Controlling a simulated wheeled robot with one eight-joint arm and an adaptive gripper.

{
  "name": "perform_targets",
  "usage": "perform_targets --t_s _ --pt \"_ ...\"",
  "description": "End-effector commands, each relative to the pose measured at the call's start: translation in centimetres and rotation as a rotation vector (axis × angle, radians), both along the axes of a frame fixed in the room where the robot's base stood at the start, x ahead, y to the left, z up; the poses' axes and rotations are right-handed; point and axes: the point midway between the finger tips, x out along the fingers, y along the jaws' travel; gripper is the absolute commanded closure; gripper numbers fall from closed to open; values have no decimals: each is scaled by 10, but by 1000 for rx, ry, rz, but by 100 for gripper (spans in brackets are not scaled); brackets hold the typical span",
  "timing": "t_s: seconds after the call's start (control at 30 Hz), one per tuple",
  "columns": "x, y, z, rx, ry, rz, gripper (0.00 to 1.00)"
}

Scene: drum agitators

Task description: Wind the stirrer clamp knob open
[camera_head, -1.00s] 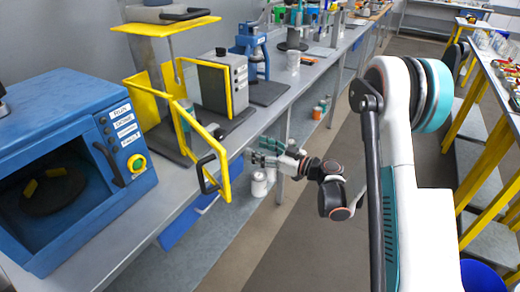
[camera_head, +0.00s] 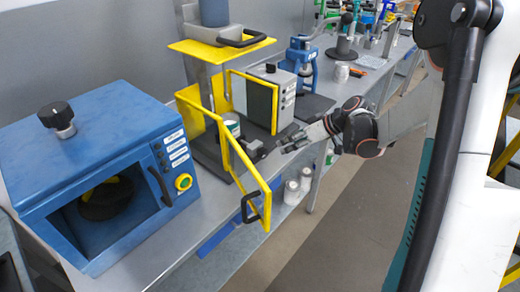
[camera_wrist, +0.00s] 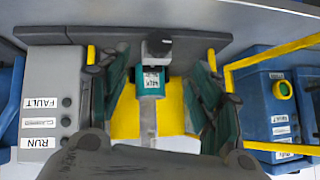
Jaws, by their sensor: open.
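My gripper (camera_head: 296,138) is open at the front of the yellow-framed stirrer stand (camera_head: 188,102), pointing left toward it in the head view. A black knob (camera_wrist: 158,44) on a small light block shows in the wrist view, beyond and between my two spread fingers (camera_wrist: 158,95). Below it in that picture is a teal-and-white labelled cylinder (camera_wrist: 150,82) over a yellow plate. In the head view a dark knob-like part (camera_head: 256,150) sits just left of my fingertips, apart from them, near a green-and-white can (camera_head: 231,124). Nothing is held.
The stand's yellow door (camera_head: 243,166) with a black handle is swung open toward the front, left of my gripper. A grey control box (camera_head: 272,95) stands behind. A blue oven (camera_head: 100,165) fills the left of the bench. White jars (camera_head: 291,192) are below the bench.

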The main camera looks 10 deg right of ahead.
Motion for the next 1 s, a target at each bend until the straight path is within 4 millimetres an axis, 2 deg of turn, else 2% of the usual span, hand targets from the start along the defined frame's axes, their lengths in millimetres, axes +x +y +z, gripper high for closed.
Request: perform_targets --t_s 0.2,0.5,0.7,1.0 --pt "21 24 -32 0 -3 5 42" --pt "47 54 -69 1 -3 4 42" --pt "57 65 -83 1 -3 4 42" --pt "60 67 -86 1 -3 1 42"
